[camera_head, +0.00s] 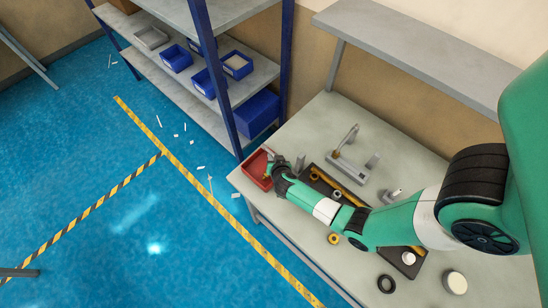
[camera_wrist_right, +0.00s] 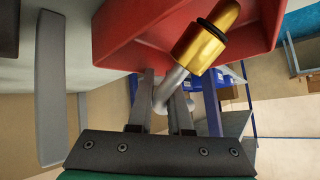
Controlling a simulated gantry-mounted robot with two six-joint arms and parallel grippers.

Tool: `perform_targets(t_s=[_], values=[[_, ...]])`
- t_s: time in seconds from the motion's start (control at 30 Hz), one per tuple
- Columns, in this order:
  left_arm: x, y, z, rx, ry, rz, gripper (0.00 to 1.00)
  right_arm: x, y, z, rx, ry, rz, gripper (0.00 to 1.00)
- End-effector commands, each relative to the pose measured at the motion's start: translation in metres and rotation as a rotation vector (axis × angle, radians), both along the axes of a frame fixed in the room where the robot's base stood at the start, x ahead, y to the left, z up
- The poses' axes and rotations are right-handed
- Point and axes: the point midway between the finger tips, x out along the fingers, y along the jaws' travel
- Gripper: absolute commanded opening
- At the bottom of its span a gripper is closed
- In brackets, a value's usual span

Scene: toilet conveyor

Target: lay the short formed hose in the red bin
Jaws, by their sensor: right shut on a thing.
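The red bin (camera_head: 249,172) stands at the near left corner of the grey bench. In the right wrist view the red bin (camera_wrist_right: 125,38) fills the top. My right gripper (camera_head: 272,164) is at the bin's right side in the head view. In the wrist view my right gripper (camera_wrist_right: 163,98) is shut on a short grey bent piece with a brass collar, a dark ring and an amber end, which I take as the short formed hose (camera_wrist_right: 200,47). Its brass end shows in front of the bin; I cannot tell whether it touches the bin. My left gripper is out of view.
A dark tray (camera_head: 404,266) lies partly under my right arm. A grey fixture (camera_head: 349,166) stands behind the arm. A black ring (camera_head: 386,284) and a white round part (camera_head: 455,282) lie nearer. A blue-post shelf (camera_head: 230,95) with blue bins stands behind the red bin.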

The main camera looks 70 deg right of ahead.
Motion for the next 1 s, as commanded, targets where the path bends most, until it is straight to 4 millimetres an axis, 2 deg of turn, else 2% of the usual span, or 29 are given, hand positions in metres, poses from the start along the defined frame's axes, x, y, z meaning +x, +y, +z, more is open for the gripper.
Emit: perform_targets(t_s=[0.03,0.2,0.23,0.4,0.83,1.0], values=[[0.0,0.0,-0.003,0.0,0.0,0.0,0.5,-0.008,0.003,-0.014,0.023,0.019,-0.01,0.0],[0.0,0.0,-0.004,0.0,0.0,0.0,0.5,-0.009,0.003,-0.016,0.024,0.022,-0.012,0.0],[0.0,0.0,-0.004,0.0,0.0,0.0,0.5,-0.01,0.003,-0.016,0.024,0.022,-0.012,0.21],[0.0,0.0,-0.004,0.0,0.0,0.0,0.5,-0.011,0.003,-0.017,0.024,0.024,-0.014,0.51],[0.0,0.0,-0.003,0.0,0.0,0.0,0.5,-0.012,0.003,-0.015,0.024,0.025,-0.017,0.52],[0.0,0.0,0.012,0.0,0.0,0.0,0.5,-0.018,0.018,0.004,0.021,0.022,-0.01,0.52]])
